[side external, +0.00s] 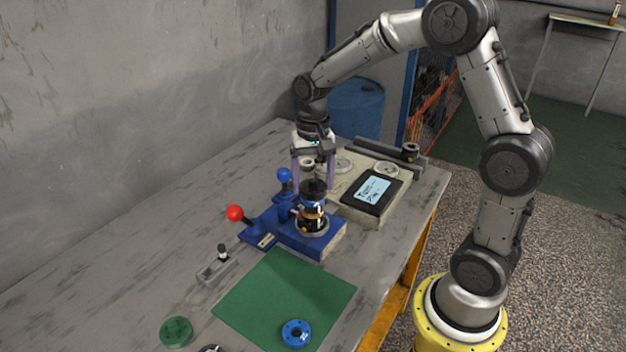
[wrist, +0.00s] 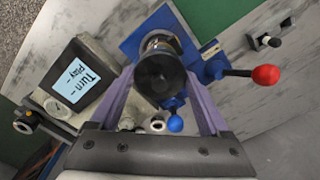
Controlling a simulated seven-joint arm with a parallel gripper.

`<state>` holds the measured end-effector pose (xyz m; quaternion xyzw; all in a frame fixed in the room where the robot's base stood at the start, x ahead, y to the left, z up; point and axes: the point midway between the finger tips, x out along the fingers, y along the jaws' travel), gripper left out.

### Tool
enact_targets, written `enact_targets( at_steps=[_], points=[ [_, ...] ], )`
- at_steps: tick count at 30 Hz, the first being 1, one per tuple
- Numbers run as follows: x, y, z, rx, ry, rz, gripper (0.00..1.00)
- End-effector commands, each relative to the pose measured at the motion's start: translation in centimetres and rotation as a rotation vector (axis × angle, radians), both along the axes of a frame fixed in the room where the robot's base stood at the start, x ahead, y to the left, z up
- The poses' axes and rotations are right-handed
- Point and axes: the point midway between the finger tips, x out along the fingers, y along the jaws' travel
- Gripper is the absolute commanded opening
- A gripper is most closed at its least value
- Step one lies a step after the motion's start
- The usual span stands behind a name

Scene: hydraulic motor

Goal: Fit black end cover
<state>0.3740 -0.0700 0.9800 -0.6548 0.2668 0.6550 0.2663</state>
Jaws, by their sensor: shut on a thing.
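The black end cover (side external: 314,187) is a dark round piece between the purple fingers of my gripper (side external: 313,181). In the wrist view the cover (wrist: 160,80) lies between the fingertips of my gripper (wrist: 161,76), which is shut on it. The motor stack (side external: 313,215), with dark and orange-brown parts, stands upright on the blue fixture (side external: 320,246), directly below the cover. The cover looks lined up over the stack, but I cannot tell if it is fully seated. In the wrist view the cover hides most of the stack.
A red-knobbed lever (side external: 235,213) and a blue-knobbed lever (side external: 284,175) stand left of the stack. A screen (side external: 373,192) sits behind right. A green mat (side external: 270,295) lies in front, bearing a blue disc (side external: 296,333). A green disc (side external: 176,332) lies beside it.

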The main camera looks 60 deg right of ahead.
Motion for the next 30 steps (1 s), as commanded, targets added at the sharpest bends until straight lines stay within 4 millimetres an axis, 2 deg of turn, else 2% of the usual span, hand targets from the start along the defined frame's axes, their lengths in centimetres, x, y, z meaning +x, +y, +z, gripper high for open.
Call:
enact_targets(
  at_steps=[30],
  points=[
    [0.05,-0.01,-0.62,-0.001,-0.002,0.000,0.02]
  ],
)
